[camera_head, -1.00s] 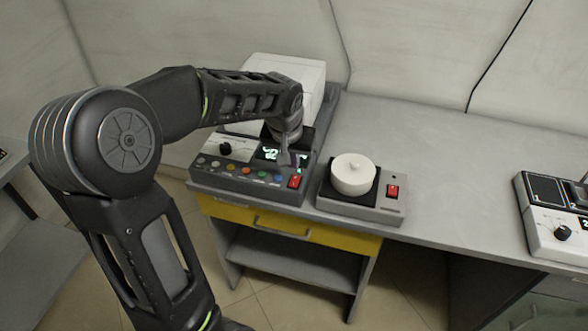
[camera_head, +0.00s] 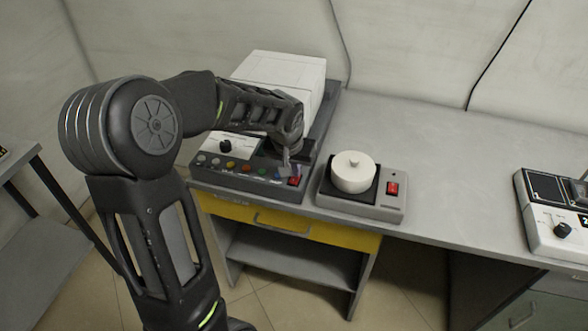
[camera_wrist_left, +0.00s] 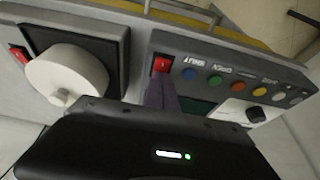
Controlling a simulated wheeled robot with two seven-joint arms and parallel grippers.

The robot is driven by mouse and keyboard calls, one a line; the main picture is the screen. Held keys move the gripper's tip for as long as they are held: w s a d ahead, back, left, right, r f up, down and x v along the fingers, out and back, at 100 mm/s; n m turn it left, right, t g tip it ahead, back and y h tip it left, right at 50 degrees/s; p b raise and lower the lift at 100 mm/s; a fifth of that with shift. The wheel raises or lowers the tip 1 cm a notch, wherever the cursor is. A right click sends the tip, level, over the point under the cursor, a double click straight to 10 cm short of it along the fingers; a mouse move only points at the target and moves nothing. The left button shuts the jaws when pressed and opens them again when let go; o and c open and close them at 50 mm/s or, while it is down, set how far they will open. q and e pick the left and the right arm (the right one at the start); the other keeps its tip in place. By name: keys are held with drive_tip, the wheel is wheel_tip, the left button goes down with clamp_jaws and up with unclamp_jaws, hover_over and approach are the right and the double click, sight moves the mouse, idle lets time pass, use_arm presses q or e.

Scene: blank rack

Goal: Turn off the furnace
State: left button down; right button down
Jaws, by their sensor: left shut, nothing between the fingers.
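The furnace (camera_head: 283,78) is a white box on a grey base at the back left of the bench. Its front panel has a dark knob (camera_head: 225,146), a row of coloured buttons (camera_head: 247,169) and a red rocker switch (camera_head: 294,181) at the right end. The display, partly hidden by my arm, looks dark. My left gripper (camera_head: 286,172) is shut and empty, pointing down at the panel just beside the red switch. In the left wrist view the fingertips (camera_wrist_left: 161,82) lie right by the red switch (camera_wrist_left: 161,65); I cannot tell whether they touch it.
A hot plate (camera_head: 391,205) with a white round pot (camera_head: 353,172) and its own red switch stands close to the right of the furnace. Another white device (camera_head: 545,235) is at the far right. The bench between them is clear.

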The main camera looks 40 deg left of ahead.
use_arm(q)
drive_tip(key=shift+s+f, duration=0.15)
drive_tip(key=shift+f, duration=0.1)
use_arm(e)
drive_tip(key=shift+f, duration=0.1)
use_arm(q)
drive_tip(key=shift+s+d+f, duration=0.1)
drive_tip(key=shift+s+d, duration=0.05)
drive_tip(key=shift+s, duration=0.15)
drive_tip(key=shift+s+d+b, duration=0.15)
drive_tip(key=shift+s+b, duration=0.2)
drive_tip(key=shift+s, duration=0.15)
use_arm(e)
drive_tip(key=shift+f, duration=0.3)
